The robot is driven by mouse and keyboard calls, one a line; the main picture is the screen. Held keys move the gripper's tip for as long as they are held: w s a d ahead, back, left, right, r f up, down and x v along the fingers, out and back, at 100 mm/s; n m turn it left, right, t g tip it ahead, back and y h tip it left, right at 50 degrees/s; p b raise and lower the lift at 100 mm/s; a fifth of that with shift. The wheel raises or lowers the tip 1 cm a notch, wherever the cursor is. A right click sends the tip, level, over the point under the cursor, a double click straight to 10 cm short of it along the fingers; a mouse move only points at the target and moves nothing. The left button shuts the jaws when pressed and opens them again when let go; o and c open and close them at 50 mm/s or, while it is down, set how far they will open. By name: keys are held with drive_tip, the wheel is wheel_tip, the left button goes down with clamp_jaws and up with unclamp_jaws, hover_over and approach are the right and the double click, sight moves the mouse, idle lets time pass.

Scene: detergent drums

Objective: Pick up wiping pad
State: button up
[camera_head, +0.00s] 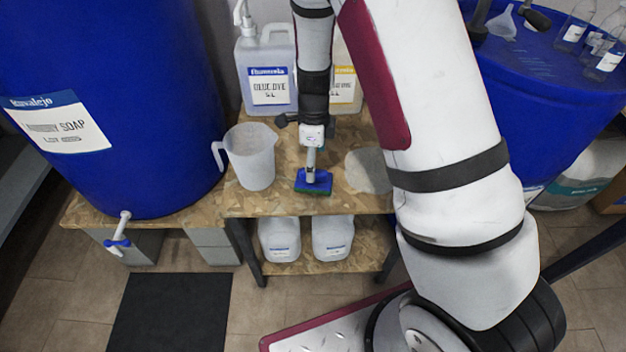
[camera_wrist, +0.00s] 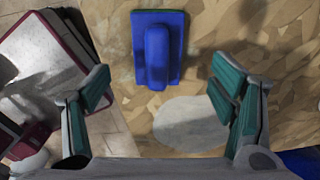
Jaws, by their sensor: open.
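The wiping pad (camera_head: 314,184) is blue with a green underside. It lies on the wooden shelf top (camera_head: 240,207) near its front edge. In the wrist view the pad (camera_wrist: 157,48) shows a raised blue handle along its middle, and it lies beyond the fingertips. My gripper (camera_head: 311,160) hangs over the pad in the head view and points down. In the wrist view its teal-lined fingers are spread apart, and the gripper (camera_wrist: 162,88) holds nothing between them. The gap between fingers and pad is hard to judge.
A translucent pitcher (camera_head: 251,157) stands left of the pad. A pale round patch (camera_head: 368,170) lies to its right. Labelled jugs (camera_head: 267,75) stand behind. Blue drums flank the shelf, left (camera_head: 110,95) and right (camera_head: 535,85). Two jugs (camera_head: 280,240) sit on the lower shelf.

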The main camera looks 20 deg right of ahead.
sight(323, 183)
drive_tip(key=shift+s+f+b, duration=0.2)
drive_tip(key=shift+f+b, duration=0.55)
drive_tip(key=shift+f, duration=2.4)
drive_tip(key=c, duration=1.2)
